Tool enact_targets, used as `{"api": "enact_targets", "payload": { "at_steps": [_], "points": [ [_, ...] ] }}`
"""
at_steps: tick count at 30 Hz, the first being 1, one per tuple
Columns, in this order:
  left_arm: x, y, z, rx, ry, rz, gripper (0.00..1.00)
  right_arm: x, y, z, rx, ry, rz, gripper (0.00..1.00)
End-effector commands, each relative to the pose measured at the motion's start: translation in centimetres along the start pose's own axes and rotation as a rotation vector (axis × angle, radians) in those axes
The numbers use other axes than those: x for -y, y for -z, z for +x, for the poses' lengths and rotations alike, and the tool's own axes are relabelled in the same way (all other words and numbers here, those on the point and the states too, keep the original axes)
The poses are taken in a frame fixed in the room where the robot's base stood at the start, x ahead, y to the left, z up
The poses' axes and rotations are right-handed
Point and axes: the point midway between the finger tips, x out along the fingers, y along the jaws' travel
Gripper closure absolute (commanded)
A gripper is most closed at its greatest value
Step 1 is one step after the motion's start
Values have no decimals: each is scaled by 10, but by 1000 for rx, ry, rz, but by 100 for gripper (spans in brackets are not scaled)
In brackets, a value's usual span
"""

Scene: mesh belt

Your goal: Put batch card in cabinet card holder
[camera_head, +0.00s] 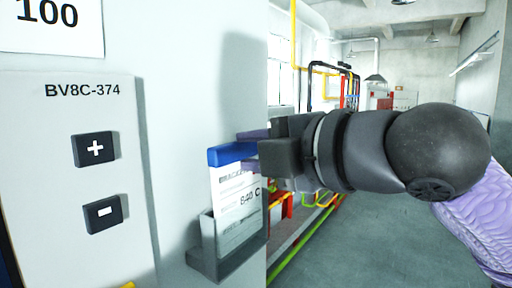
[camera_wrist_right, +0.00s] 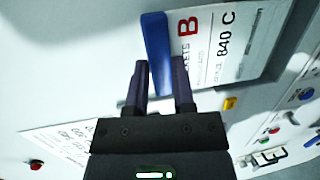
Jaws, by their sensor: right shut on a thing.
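The batch card (camera_head: 237,205) is white with black print and a blue top strip. It stands upright beside the cabinet face, its lower end within the outline of the grey card holder (camera_head: 207,262). I cannot tell how deep it sits. My right gripper (camera_head: 250,150) comes in from the right and is shut on the blue top strip. In the right wrist view the gripper (camera_wrist_right: 160,85) has its two fingers on either side of the blue strip, with the card (camera_wrist_right: 215,45) extending to the right. My left gripper is not in view.
The cabinet's control panel (camera_head: 70,180), marked BV8C-374, has plus (camera_head: 95,149) and minus (camera_head: 102,213) buttons left of the holder. A sheet reading 100 (camera_head: 50,25) is above it. Coloured pipes and open floor (camera_head: 380,240) lie to the right.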

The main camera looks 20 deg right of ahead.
Motion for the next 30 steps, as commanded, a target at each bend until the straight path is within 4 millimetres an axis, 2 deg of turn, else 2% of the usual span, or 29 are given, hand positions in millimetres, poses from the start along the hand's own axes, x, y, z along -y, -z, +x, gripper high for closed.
{"api": "enact_targets", "payload": {
  "at_steps": [26, 27, 30],
  "points": [
    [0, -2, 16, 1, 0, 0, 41, 22, 0, 4, 0, 0, 0, 100],
    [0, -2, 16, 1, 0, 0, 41, 22, 0, 4, 0, 0, 0, 65],
    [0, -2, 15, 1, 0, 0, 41, 22, 0, 3, 0, 0, 0, 44]
  ]
}}
